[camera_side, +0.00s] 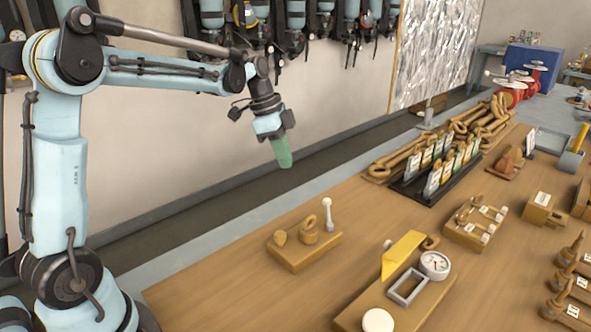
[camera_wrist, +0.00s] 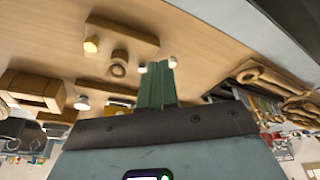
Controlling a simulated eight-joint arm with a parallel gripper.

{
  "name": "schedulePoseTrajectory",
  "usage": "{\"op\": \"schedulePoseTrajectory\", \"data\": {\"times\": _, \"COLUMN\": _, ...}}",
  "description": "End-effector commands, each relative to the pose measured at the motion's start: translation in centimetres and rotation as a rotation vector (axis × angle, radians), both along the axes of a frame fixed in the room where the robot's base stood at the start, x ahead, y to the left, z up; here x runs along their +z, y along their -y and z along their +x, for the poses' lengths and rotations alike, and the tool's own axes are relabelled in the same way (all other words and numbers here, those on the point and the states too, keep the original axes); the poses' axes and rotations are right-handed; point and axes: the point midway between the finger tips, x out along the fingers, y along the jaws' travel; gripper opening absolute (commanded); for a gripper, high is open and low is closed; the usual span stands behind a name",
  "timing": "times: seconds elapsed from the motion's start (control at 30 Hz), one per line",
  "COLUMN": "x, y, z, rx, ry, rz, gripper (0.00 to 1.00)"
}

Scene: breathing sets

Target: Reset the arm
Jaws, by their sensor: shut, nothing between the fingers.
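My gripper (camera_side: 283,153) has green fingers and hangs in the air at the upper middle of the side view, pointing down. It is shut, with nothing held. In the wrist view the green fingers of my gripper (camera_wrist: 157,80) lie together, with the wooden table behind them. My arm is raised and stretched out from the left, clear of the table (camera_side: 230,265) and touching nothing.
Wooden wrenches (camera_side: 395,163) lie farther back. The table's near left part is clear.

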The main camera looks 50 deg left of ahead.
Motion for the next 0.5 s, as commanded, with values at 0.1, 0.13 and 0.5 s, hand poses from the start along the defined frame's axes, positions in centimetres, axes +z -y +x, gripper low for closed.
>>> {"op": "schedulePoseTrajectory", "data": {"times": 0.1, "x": 0.76, "y": -0.2, "z": -0.17, "rx": 0.0, "ry": 0.0, "rz": 0.0, "gripper": 0.0}}
{"op": "schedulePoseTrajectory", "data": {"times": 0.13, "x": 0.85, "y": -0.21, "z": -0.19, "rx": 0.0, "ry": 0.0, "rz": 0.0, "gripper": 0.0}}
{"op": "schedulePoseTrajectory", "data": {"times": 0.5, "x": 0.99, "y": -0.2, "z": -0.23, "rx": 0.001, "ry": 0.001, "rz": 0.0, "gripper": 0.0}}
